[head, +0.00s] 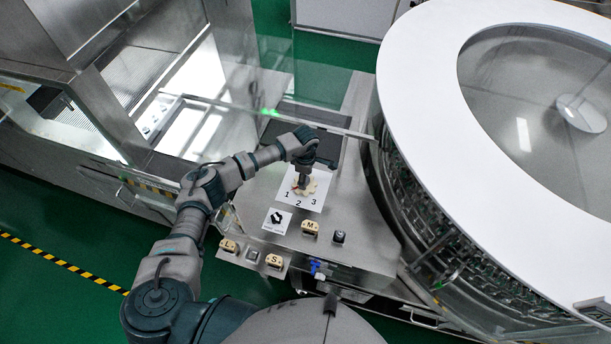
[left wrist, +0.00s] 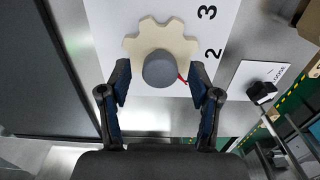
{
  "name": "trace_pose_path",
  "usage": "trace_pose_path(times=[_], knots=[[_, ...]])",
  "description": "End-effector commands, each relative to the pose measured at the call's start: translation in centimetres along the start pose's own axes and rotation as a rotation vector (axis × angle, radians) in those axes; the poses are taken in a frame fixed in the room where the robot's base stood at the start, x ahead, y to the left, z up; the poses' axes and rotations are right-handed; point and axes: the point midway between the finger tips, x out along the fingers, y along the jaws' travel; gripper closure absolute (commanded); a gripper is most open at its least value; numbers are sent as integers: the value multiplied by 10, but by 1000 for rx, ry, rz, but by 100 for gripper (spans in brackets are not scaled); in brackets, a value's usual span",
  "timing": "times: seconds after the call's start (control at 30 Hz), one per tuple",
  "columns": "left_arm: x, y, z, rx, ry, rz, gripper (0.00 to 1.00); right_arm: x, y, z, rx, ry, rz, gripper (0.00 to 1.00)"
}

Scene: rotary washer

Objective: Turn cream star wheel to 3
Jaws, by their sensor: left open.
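The cream star wheel (left wrist: 160,44) has rounded lobes and a grey round knob (left wrist: 160,69) at its centre. In the head view the wheel (head: 311,186) sits on a white plate (head: 318,176) printed with 1, 2 and 3. A small red mark (left wrist: 183,79) shows beside the knob; it appears to lie on the side of the 1. My left gripper (left wrist: 161,86) is open, its fingers on either side of the knob. In the head view it reaches down over the wheel (head: 304,180). The 1 is hidden in the left wrist view. My right gripper is not in view.
Cream blocks marked L (head: 229,246), S (head: 273,260) and M (head: 310,227) sit on the panel's front. The large round washer (head: 420,110) stands close on the right.

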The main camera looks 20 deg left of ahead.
Motion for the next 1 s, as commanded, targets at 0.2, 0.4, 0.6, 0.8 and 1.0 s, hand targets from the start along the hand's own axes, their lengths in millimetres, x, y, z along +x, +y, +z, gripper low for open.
trace_pose_path(times=[0.2, 0.4, 0.6, 0.8, 1.0], knots=[[5, 1, 0, 0, 0, 2, 37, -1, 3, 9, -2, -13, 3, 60], [4, 0, 0, 0, 0, 1, 54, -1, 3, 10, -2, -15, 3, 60], [4, 1, 0, 0, 0, 1, 97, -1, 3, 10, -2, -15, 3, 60], [4, 1, 0, -12, -1, 2, 97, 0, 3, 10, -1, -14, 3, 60], [5, 1, 1, -77, -2, 3, 97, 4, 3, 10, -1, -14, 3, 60]])
